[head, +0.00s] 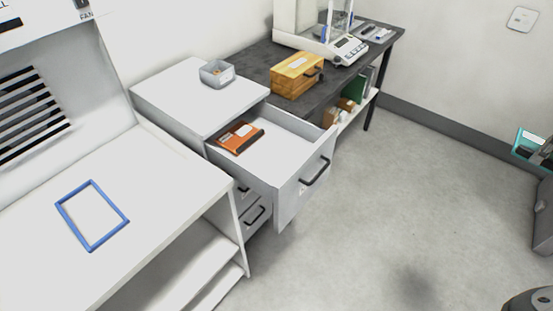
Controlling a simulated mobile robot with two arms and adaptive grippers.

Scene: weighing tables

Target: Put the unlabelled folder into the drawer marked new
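A grey drawer (289,200) stands pulled open from the white cabinet in the middle of the head view. No marking on it can be read from here. An orange folder-like item (236,140) with a pale label and a dark patch lies inside it, towards the back left. A teal-edged flat item (531,139) with a pale face is cut off at the right edge. Dark parts beside it may be my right arm and gripper, but the fingers cannot be made out. My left gripper is not in view. No folder is clearly seen to be unlabelled.
A grey bin (217,72) sits on the cabinet top (180,90). A wooden box (297,75) and a balance (345,48) stand on the dark table (262,55). A blue frame (92,215) lies on the white bench (150,190). Floor (400,180) right of the drawer is clear.

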